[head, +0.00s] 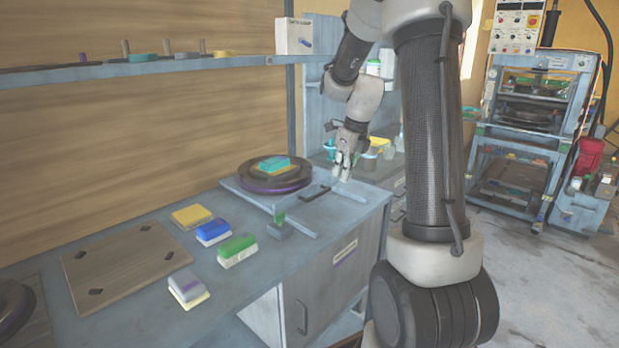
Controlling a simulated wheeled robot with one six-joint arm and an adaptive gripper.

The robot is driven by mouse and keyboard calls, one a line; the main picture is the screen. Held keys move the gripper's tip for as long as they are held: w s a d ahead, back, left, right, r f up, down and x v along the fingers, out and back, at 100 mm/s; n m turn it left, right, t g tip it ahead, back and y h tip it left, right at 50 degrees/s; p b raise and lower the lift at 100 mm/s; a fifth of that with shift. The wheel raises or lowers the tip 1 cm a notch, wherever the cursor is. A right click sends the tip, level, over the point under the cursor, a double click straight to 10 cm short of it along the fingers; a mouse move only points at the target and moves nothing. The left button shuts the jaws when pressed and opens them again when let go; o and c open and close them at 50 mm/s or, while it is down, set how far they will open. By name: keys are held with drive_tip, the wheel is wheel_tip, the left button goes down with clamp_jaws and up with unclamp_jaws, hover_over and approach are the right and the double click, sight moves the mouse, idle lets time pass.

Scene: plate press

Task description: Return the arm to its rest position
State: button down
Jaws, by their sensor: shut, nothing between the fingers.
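My gripper (344,172) shows in the head view at the end of my arm, pointing down over the far right part of the grey bench. Its fingers are shut and hold nothing. It is to the right of the round dark plate (262,180), apart from it. A block with a teal top and a yellow layer (274,165) lies on that plate. How high the fingertips are above the bench top is hard to tell.
The workbench (150,215) carries a wooden board (124,264) and several coloured blocks, including a blue one (212,231) and a green one (237,249). A shelf (120,69) runs along the wall. A press rack (535,125) stands at right beyond open floor.

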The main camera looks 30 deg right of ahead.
drive_tip(key=s+a+r+n, duration=0.3)
drive_tip(key=s+n, duration=0.5)
drive_tip(key=n, duration=0.2)
drive_tip(key=s+a+r+n+t, duration=0.1)
drive_tip(key=s+a+r+n, duration=0.2)
drive_tip(key=s+n, duration=0.6)
drive_tip(key=s+a+r+n+h, duration=0.1)
drive_tip(key=s+a+r+n, duration=0.3)
drive_tip(key=s+n, duration=0.5)
drive_tip(key=n, duration=0.4)
drive_tip(key=shift+s+t, duration=0.25)
drive_tip(key=shift+t, duration=0.15)
